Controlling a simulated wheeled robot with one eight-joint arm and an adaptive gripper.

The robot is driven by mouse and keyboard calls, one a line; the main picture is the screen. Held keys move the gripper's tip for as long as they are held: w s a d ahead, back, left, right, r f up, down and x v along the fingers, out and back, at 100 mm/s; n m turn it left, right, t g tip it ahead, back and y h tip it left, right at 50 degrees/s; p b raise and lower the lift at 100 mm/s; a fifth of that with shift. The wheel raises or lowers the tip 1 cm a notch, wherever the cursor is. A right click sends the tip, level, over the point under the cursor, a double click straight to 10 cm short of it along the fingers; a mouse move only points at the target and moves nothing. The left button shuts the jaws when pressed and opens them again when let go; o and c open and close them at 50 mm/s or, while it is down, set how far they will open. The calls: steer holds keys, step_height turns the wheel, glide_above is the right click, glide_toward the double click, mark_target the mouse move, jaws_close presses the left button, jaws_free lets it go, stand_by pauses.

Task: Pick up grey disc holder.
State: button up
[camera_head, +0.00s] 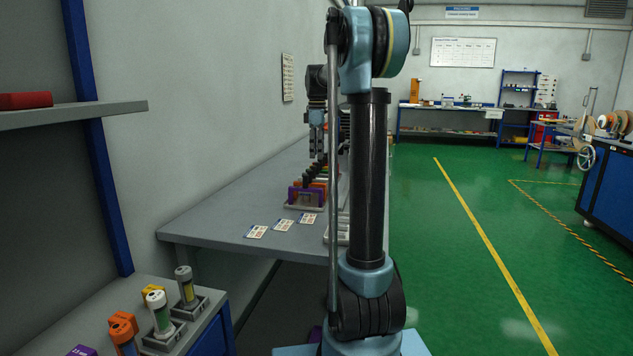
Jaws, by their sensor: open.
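I cannot pick out a grey disc holder with certainty. On the grey table, a row of small coloured holders, purple and orange at the near end (307,194), runs away from me, with dark parts above it. My gripper (319,154) hangs pointing down above the far part of this row. It is small, dark and partly hidden by my own arm, and it is open. I see nothing held in it. At the lower left, a grey-capped cylinder (186,286) and a white-capped cylinder (158,312) stand upright in grey square bases.
Several printed cards lie on the near part of the grey table (215,222). A pale tray (341,235) is partly behind my arm. A shelf with a red box (25,100) juts out at left. The green floor at right is clear up to a blue bench (610,190).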

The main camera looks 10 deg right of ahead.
mark_target(317, 165)
steer(key=shift+w+f, duration=0.15)
steer(key=shift+f, duration=3.2)
jaws_close()
